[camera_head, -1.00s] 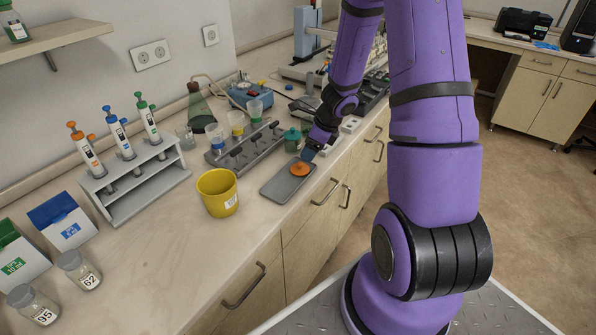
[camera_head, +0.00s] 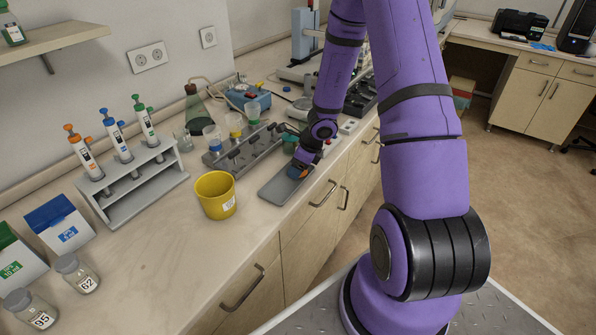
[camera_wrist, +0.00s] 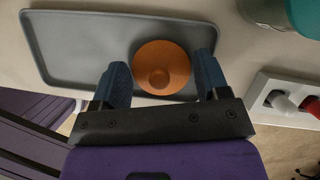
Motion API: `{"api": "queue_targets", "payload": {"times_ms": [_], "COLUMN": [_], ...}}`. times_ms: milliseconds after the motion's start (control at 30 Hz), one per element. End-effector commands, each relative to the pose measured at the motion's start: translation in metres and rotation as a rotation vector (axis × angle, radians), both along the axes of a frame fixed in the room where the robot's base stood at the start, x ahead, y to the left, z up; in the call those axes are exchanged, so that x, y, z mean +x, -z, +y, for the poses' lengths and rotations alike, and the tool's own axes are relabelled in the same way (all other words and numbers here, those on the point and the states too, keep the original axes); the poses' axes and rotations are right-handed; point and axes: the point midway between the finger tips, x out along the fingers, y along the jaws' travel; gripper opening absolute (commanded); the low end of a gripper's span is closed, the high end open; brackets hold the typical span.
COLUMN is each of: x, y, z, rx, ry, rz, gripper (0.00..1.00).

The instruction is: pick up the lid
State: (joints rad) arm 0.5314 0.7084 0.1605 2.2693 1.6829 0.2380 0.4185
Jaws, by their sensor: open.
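The orange lid (camera_wrist: 162,56) is round with a small knob and lies on the grey tray (camera_wrist: 75,45), toward one end of it, in the wrist view. My gripper (camera_wrist: 165,75) is open, with one blue fingertip on each side of the lid. A small gap shows between the lid and each finger, and nothing is held. In the head view my gripper (camera_head: 298,171) is low over the far end of the tray (camera_head: 281,190) and hides most of the lid.
A teal-topped jar (camera_head: 290,142) stands just behind the tray; it shows in the wrist view's upper right corner. A yellow bucket (camera_head: 215,196) and a grey rack (camera_head: 245,150) stand beside the tray. The counter's front edge is close.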

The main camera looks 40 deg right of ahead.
Motion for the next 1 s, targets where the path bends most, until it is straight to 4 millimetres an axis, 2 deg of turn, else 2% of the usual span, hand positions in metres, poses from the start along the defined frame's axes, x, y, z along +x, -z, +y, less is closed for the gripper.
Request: {"api": "queue_targets", "payload": {"times_ms": [167, 300, 733, 1000], "x": [0.000, 0.000, 0.000, 0.000], "y": [0.000, 0.000, -0.001, -0.013], "z": [0.000, 0.000, 0.000, 0.000], "rx": [0.000, 0.000, -0.001, 0.000], "ry": [0.000, 0.000, -0.002, -0.001], "rz": [0.000, 0.000, 0.000, -0.001], "gripper": [0.68, 0.42, 0.42, 0.42]}}
